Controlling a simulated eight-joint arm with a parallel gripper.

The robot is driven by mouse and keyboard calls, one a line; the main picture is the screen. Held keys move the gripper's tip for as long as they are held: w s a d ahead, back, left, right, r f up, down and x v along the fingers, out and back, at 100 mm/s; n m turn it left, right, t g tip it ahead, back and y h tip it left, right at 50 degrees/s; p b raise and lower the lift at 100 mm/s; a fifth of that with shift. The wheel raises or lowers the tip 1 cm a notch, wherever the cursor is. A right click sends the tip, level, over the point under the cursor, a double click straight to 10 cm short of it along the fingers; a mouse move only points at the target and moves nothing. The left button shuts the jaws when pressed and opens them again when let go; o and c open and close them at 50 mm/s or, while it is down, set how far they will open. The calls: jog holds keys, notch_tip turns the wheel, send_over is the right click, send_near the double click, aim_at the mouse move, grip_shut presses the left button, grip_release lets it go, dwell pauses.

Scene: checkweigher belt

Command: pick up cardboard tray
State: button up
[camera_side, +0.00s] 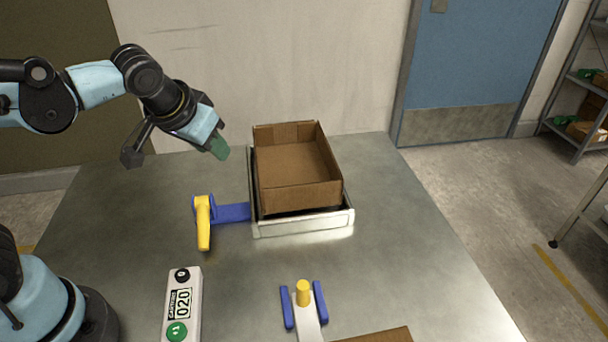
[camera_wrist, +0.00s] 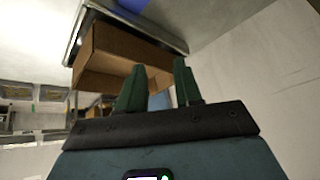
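The cardboard tray (camera_side: 300,195) is a brown open-topped box, and it looks empty. In the side view it sits upright in a low metal-rimmed frame (camera_side: 305,226) on the table. The tray also shows in the wrist view (camera_wrist: 110,58), beyond my fingers. My gripper (camera_side: 219,148) is above the table, to the left of the tray's far end and apart from it. In the wrist view my gripper's two green fingers (camera_wrist: 158,82) stand apart with nothing between them.
A yellow lever (camera_side: 203,225) with a blue bracket (camera_side: 233,213) stands left of the frame. A counter box reading 020 (camera_side: 181,305) and a blue-sided fixture with a yellow knob (camera_side: 303,292) are nearer the front. Brown cardboard (camera_side: 385,336) lies at the front edge. The table's right side is clear.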

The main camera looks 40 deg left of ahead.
jog(key=w+d+n+y, duration=0.2)
jog(key=w+d, duration=0.2)
jog(key=w, duration=0.2)
jog(key=n+t+y, duration=0.3)
jog(key=n+y, duration=0.3)
send_near(329, 147)
jog(key=shift+t, duration=0.3)
jog(key=shift+x, duration=4.45)
jog(key=shift+s+f, duration=0.15)
jog(key=shift+c, duration=0.3)
grip_shut()
